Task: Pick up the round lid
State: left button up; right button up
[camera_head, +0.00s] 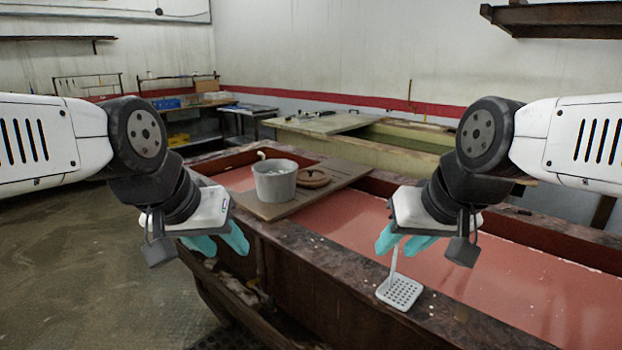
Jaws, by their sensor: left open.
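The round lid (312,177) is brown with a small raised handle. It lies on a wooden board (335,184) laid across the long trough, just right of a grey pot (275,183). My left gripper (222,244) has teal fingers set apart and looks empty. It hangs at the trough's near left side, left of and nearer than the pot and lid. My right gripper (404,244) also has its fingers apart, over the trough's near rim, right of and nearer than the lid. Neither gripper touches the lid.
A white perforated skimmer (400,292) rests on the near rim with its handle rising close to my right fingers; contact is unclear. The trough (480,265) holds reddish liquid. A second trough (390,155) and shelving (195,110) stand behind. Floor is clear at left.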

aim_at(310, 178)
jog(key=z, duration=0.5)
jog(key=i+j+z, duration=0.1)
jog(key=j+z, duration=0.2)
jog(key=z, duration=0.15)
jog(key=i+j+z, duration=0.1)
jog(key=j+z, duration=0.55)
jog(key=z, duration=0.2)
jog(key=j+z, duration=0.1)
jog(key=j, duration=0.45)
jog(key=k+j+z, duration=0.1)
jog(key=j, duration=0.5)
jog(key=k+j+z, duration=0.1)
jog(key=j, duration=0.45)
jog(key=k+j+z, duration=0.1)
jog(key=j, duration=0.45)
jog(key=k+j, duration=0.1)
jog(key=j, duration=0.45)
jog(key=j+z, duration=0.05)
